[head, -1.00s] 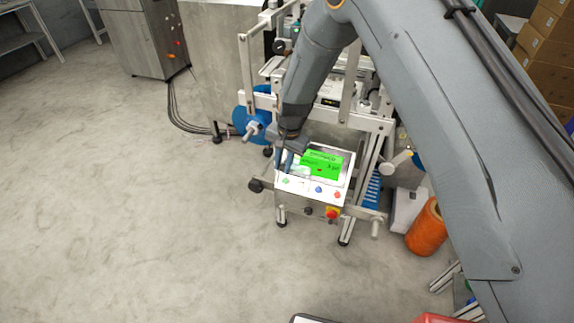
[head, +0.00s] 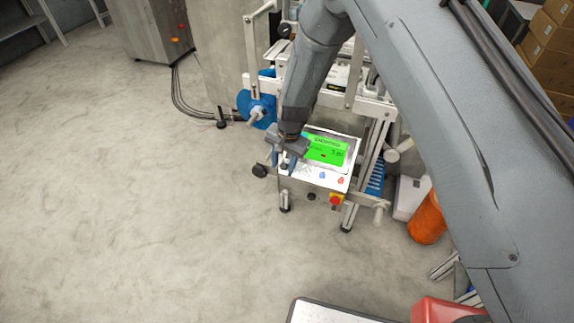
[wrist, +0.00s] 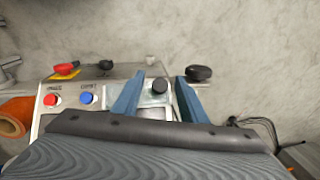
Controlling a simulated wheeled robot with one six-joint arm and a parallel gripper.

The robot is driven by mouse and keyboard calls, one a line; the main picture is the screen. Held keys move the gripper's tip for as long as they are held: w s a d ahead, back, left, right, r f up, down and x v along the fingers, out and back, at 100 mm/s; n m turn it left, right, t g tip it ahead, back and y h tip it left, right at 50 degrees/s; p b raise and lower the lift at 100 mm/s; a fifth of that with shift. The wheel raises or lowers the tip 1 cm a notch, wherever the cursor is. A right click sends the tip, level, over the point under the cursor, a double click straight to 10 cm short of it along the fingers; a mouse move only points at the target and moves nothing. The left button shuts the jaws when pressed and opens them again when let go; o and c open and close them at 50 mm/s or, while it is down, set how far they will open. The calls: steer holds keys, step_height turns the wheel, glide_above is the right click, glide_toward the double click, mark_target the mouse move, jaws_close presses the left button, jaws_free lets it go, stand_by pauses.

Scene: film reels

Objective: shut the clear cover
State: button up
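The control panel (head: 322,179) of a white-framed machine has a lit green screen (head: 325,150). I cannot make out a clear cover for certain; a faint pale, see-through patch (wrist: 149,99) lies by the left finger in the wrist view. My gripper (head: 282,163) is at the panel's left end. Nothing is seen gripped. A blue button (wrist: 87,98) and a red button (wrist: 51,100) lie left of the fingers there. My gripper body hides the screen in that view.
A red knob on a yellow base (head: 336,199) sits on the panel's front. A blue reel (head: 257,110) is on the machine's left side. An orange spool (head: 427,219) stands on the floor at right. The floor (head: 130,210) at left is clear.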

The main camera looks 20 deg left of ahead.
step_height(320, 180, up, 8)
steer(key=d, duration=0.1)
steer(key=shift+s+f+b, duration=0.15)
steer(key=shift+b, duration=0.15)
stand_by(0.5)
steer(key=s+d+r+n, duration=0.1)
steer(key=s+d+r, duration=0.1)
steer(key=d+r, duration=0.7)
steer(key=s+d+r, duration=0.2)
steer(key=d+r, duration=0.3)
steer(key=d, duration=0.8)
steer(key=s+d+r, duration=0.3)
steer(key=s+d, duration=0.4)
steer(key=s, duration=0.1)
steer(key=s+d+r+n+h+p, duration=0.1)
steer(key=s+d+r, duration=0.2)
steer(key=s+d, duration=0.5)
steer(key=shift+d+r+n+h, duration=0.2)
steer(key=shift+d+n+h, duration=0.1)
